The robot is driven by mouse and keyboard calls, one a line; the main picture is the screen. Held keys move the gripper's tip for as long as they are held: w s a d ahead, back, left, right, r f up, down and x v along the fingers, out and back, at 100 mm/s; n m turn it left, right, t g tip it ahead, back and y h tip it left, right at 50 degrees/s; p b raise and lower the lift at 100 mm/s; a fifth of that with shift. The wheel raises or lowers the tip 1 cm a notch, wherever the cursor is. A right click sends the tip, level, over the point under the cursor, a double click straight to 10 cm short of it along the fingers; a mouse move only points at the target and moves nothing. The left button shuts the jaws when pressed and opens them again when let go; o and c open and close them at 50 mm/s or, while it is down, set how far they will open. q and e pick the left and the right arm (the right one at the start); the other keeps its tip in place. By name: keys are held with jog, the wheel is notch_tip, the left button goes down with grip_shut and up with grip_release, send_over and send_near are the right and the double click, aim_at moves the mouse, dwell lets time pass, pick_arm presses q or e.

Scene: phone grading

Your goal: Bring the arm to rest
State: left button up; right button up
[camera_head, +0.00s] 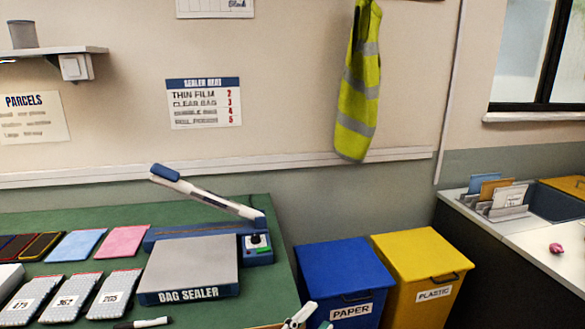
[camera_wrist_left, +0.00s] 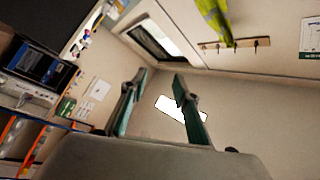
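Only the tip of my left gripper (camera_head: 299,316) shows in the head view, at the bottom edge in front of the blue paper bin. In the left wrist view its two green-padded fingers (camera_wrist_left: 160,105) stand apart with nothing held between them. A bright white rectangle (camera_wrist_left: 182,109) shows behind the fingers, apart from them. My right gripper is in neither view.
The green bench (camera_head: 262,208) holds the bag sealer (camera_head: 190,265) with its arm raised, several phones and pouches, and a marker (camera_head: 140,323). The paper bin (camera_head: 342,275) and plastic bin (camera_head: 420,265) stand beside it. A pale counter (camera_head: 520,240) is at right.

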pick_arm(q)
jog(key=s+a+f+n+y, duration=0.3)
jog(key=a+f+n+y, duration=0.5)
jog(key=a+f, duration=0.55)
jog(key=s+a+f+n+g+y, duration=0.2)
jog(key=s+a+f, duration=0.3)
jog(key=f, duration=0.3)
jog(key=s+a+f+n+g+y, duration=0.2)
jog(key=s+a+f+n, duration=0.3)
jog(key=s+f, duration=0.2)
jog(key=shift+s+a+f+n, duration=0.3)
jog(key=shift+s+f, duration=0.05)
jog(key=shift+f, duration=0.05)
